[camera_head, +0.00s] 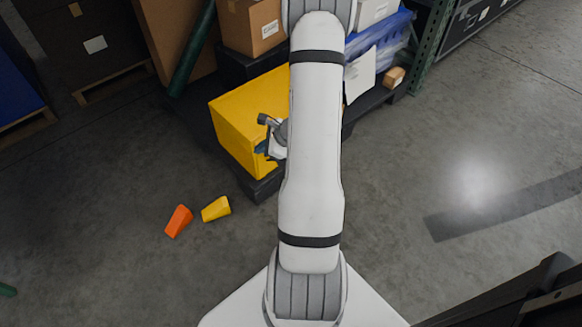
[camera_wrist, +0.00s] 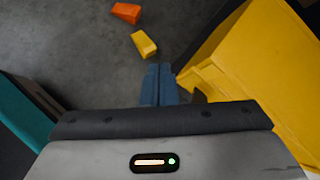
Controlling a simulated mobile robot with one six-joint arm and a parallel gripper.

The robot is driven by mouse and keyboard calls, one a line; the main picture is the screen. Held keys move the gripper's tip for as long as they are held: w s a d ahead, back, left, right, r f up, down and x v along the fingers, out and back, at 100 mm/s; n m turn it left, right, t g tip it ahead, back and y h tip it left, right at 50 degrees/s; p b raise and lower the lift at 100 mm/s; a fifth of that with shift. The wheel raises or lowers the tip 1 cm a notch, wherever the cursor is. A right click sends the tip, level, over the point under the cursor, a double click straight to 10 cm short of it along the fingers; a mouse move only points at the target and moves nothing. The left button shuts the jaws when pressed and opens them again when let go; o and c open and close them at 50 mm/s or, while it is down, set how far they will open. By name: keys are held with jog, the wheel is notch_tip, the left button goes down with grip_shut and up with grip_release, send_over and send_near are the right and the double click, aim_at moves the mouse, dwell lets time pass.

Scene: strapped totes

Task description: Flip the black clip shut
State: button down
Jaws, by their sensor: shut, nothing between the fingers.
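The yellow tote (camera_head: 236,112) sits on a dark shelf or base left of my arm, and its yellow side fills the right of the wrist view (camera_wrist: 262,60). My gripper (camera_wrist: 158,70) is shut and empty, its blue fingers together close beside the tote's face. In the head view the blue fingertips (camera_head: 260,147) show in front of the tote, partly hidden by my wrist. A small dark piece (camera_wrist: 199,96) shows between the fingers and the tote; it may be the black clip, but its position, open or shut, cannot be made out. I cannot tell whether the fingers touch it.
An orange wedge (camera_head: 179,221) and a yellow wedge (camera_head: 216,209) lie on the grey floor at the front left. Cardboard boxes (camera_head: 250,25) and a blue bin (camera_head: 385,42) stand behind on the shelf. A green post (camera_head: 432,45) rises at right.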

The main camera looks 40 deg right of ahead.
jog(key=s+a+r+n+g+y, duration=0.1)
jog(key=s+a+r+n+g, duration=0.1)
jog(key=a+r+n, duration=0.55)
jog(key=s+a+r+n+g+y, duration=0.1)
jog(key=s+a+r+n+g, duration=0.1)
jog(key=a+r+n, duration=0.55)
jog(key=s+a+r+n+g+h, duration=0.1)
jog(key=s+a+r+n+h, duration=0.1)
jog(key=s+n, duration=0.3)
jog(key=s+a+r+n+g+h, duration=0.1)
jog(key=s+a+r+n+h, duration=0.2)
jog(key=s+n, duration=0.3)
jog(key=shift+s+a+r+h, duration=0.35)
jog(key=shift+s+r+h, duration=0.25)
jog(key=shift+s+r, duration=0.25)
